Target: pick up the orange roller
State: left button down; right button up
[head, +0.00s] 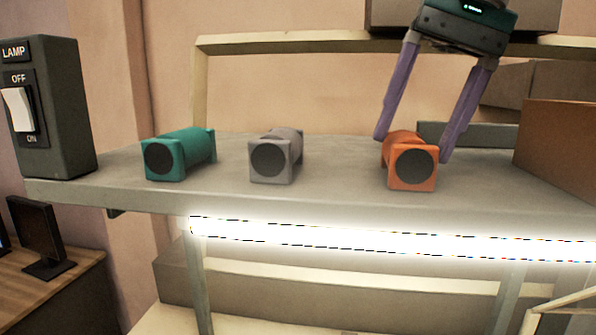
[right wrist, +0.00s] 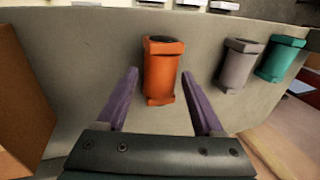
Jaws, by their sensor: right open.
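The orange roller (head: 411,165) lies on the grey shelf (head: 340,184) at the right, its dark round end facing the head camera. My right gripper (head: 411,146) reaches down from above with its purple fingers apart, one on each side of the roller. In the right wrist view the orange roller (right wrist: 161,72) is ahead of the gripper (right wrist: 163,92), between the lines of its open fingers, and nothing is held. Whether the fingers touch the roller cannot be told. My left gripper does not show.
A grey roller (head: 276,157) and a teal roller (head: 180,155) lie to the left on the same shelf. A lamp switch box (head: 62,110) stands at the shelf's left end. A brown box (head: 556,145) stands close on the right. Bare shelf separates the rollers.

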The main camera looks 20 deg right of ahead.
jog(key=shift+x, duration=0.85)
jog(key=shift+r, duration=0.1)
jog(key=shift+c, duration=0.2)
grip_shut()
